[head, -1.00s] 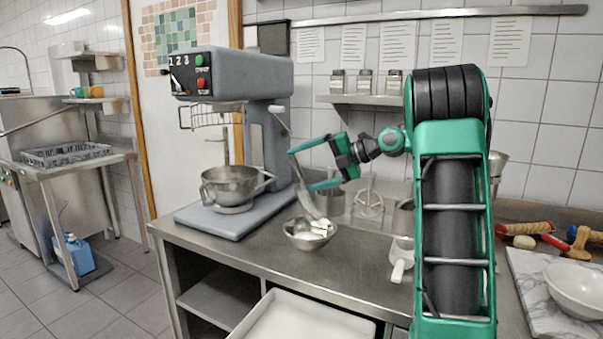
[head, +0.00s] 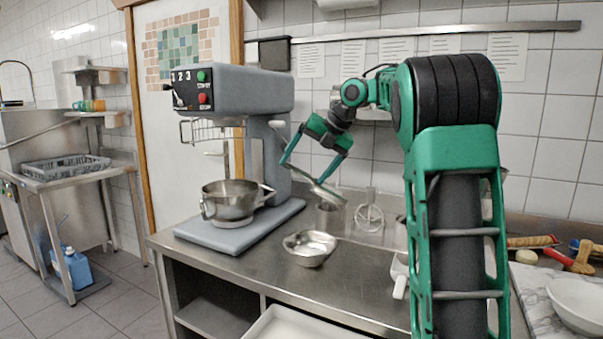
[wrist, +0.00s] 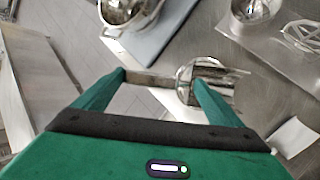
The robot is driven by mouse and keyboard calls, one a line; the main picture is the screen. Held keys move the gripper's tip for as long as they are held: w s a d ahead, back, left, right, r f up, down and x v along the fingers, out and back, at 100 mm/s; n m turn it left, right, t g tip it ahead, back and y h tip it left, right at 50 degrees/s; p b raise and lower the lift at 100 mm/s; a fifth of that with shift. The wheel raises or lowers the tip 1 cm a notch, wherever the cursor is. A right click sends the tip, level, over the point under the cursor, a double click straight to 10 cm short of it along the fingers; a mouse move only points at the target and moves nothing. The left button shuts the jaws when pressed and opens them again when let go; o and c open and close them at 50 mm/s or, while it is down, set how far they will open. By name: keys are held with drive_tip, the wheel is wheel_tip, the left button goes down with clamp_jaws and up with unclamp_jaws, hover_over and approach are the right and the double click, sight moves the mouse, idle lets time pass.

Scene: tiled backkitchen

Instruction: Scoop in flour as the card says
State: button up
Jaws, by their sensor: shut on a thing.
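My gripper (head: 306,172) is shut on a long, thin steel utensil (head: 329,193), possibly the scoop, held tilted above the counter. In the wrist view the utensil's flat shaft (wrist: 150,79) spans between the fingertips; its far end overlaps other steel ware and is hard to make out. A small steel bowl (head: 310,249) stands on the counter below my gripper. Its inside looks like bare metal. The mixer bowl (head: 230,201) sits at the grey mixer (head: 220,90), left of my gripper. Paper cards (head: 397,50) hang on the wall, too small to read. I cannot make out flour.
A marble board with a white bowl (head: 580,300) is at right. The counter front left of centre is clear.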

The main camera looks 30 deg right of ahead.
drive_tip(key=shift+s+a+r+n+g+h, duration=0.15)
drive_tip(key=shift+s+a+r+g+h, duration=0.25)
drive_tip(key=shift+a+h, duration=0.35)
drive_tip(key=shift+s+a+r+n+g+h, duration=0.15)
drive_tip(key=shift+s+a+n+g+h, duration=0.1)
drive_tip(key=shift+s+a+h, duration=0.35)
drive_tip(key=shift+s+a+r+n+g+h, duration=0.1)
drive_tip(key=shift+s+a+r+g+h, duration=0.25)
drive_tip(key=shift+a+h, duration=0.45)
drive_tip(key=shift+d, duration=0.15)
drive_tip(key=shift+f, duration=0.1)
